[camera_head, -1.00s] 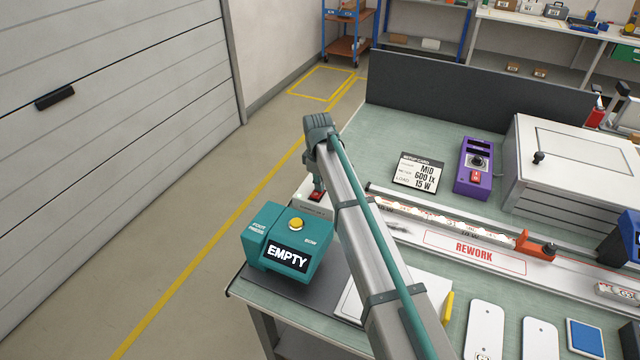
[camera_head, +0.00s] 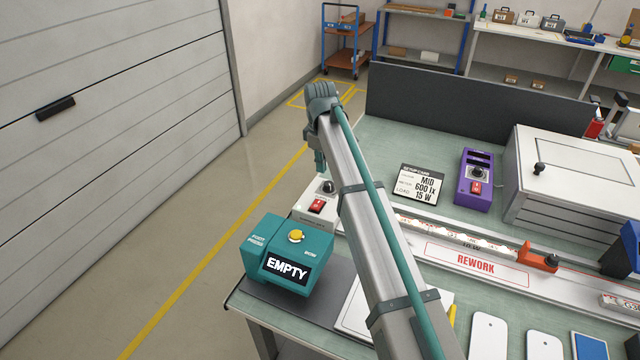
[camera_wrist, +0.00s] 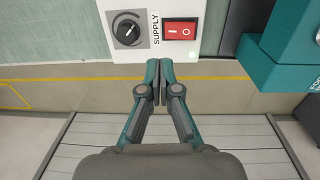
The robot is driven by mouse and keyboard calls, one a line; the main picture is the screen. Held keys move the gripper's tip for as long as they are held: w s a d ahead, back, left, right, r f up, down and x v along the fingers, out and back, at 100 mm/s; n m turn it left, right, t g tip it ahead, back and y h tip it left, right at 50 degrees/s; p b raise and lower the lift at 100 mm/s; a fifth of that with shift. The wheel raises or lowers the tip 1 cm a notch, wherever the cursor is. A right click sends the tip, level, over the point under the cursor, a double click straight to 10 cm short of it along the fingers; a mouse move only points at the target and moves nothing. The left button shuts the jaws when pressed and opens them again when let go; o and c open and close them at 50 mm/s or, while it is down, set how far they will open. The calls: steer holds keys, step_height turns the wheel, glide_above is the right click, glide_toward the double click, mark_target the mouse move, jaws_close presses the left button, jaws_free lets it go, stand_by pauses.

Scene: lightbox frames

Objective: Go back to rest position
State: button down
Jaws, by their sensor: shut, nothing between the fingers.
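My gripper (camera_wrist: 159,82) is shut and empty in the wrist view, its teal fingertips together just off the edge of a white supply box. In the head view my gripper (camera_head: 320,162) hangs at the end of my arm, above the supply box (camera_head: 311,215), and the arm hides part of that box. The supply box has a black knob and a red rocker switch (camera_head: 317,206). The switch also shows in the wrist view (camera_wrist: 180,31), with a small green light below it. I see no contact between the fingers and the box.
A teal box (camera_head: 287,256) reading EMPTY, with a yellow button, stands at the table's near left corner. A setup card (camera_head: 419,184), a purple control box (camera_head: 474,180) and a white cabinet (camera_head: 568,190) stand to the right. The floor left of the table is clear.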

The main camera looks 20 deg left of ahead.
steer(key=shift+w+r, duration=0.2)
steer(key=shift+r, duration=1.05)
